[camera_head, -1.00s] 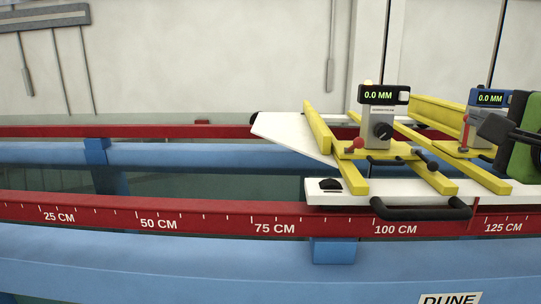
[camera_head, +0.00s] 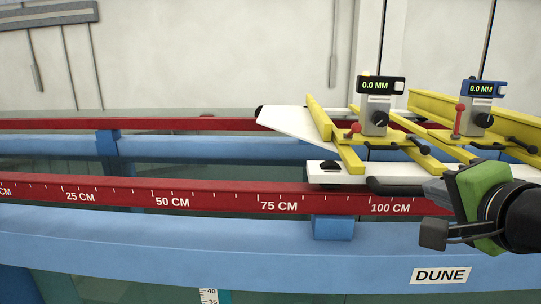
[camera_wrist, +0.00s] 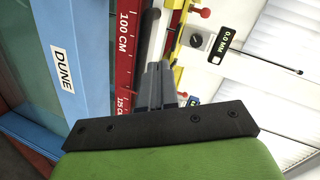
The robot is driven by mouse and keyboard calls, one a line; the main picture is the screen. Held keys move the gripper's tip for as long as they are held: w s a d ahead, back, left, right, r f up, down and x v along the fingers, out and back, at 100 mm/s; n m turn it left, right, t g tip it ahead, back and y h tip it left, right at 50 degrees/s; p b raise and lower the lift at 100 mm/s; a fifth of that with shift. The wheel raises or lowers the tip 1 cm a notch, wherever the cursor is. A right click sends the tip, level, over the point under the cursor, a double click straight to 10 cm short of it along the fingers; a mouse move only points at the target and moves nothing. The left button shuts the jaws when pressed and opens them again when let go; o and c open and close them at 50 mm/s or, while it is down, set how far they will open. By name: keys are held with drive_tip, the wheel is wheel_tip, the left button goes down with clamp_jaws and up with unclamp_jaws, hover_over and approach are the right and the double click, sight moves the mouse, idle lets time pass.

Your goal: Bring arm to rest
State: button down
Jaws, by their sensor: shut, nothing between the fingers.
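My gripper (camera_head: 436,189) is at the lower right of the head view, in front of the carriage's near side, with its green body and black wrist behind it. In the wrist view its grey fingers (camera_wrist: 157,84) are together, with nothing between them. The white and yellow instrument carriage (camera_head: 345,178) sits on the red rails of the flume, beyond the gripper. It carries two gauges, one black-topped (camera_head: 377,108) and one blue-topped (camera_head: 482,107), both reading 0.0 MM. Part of the carriage's near black handle (camera_head: 400,188) is hidden behind the gripper.
The near red rail (camera_head: 220,196) has a centimetre scale. Below it runs a blue beam (camera_head: 200,236) with a DUNE label (camera_head: 440,276). Space above the rails to the left is clear. A wall rack (camera_head: 50,15) hangs at the far left.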

drive_tip(key=s+a+f+n+g, duration=0.3)
drive_tip(key=s+f+n, duration=0.1)
drive_tip(key=f, duration=0.5)
drive_tip(key=s+a+f+n+g+b, duration=0.1)
drive_tip(key=s+a+f+n+g, duration=0.2)
drive_tip(key=f, duration=0.7)
drive_tip(key=s+a+f+n+g+b, duration=0.1)
drive_tip(key=s+a+f+n+g, duration=0.2)
drive_tip(key=s+f+n, duration=0.3)
wheel_tip(320, 180, down, 3)
drive_tip(key=shift+s+f+n, duration=0.15)
drive_tip(key=shift+s+n, duration=0.15)
drive_tip(key=shift+s, duration=0.85)
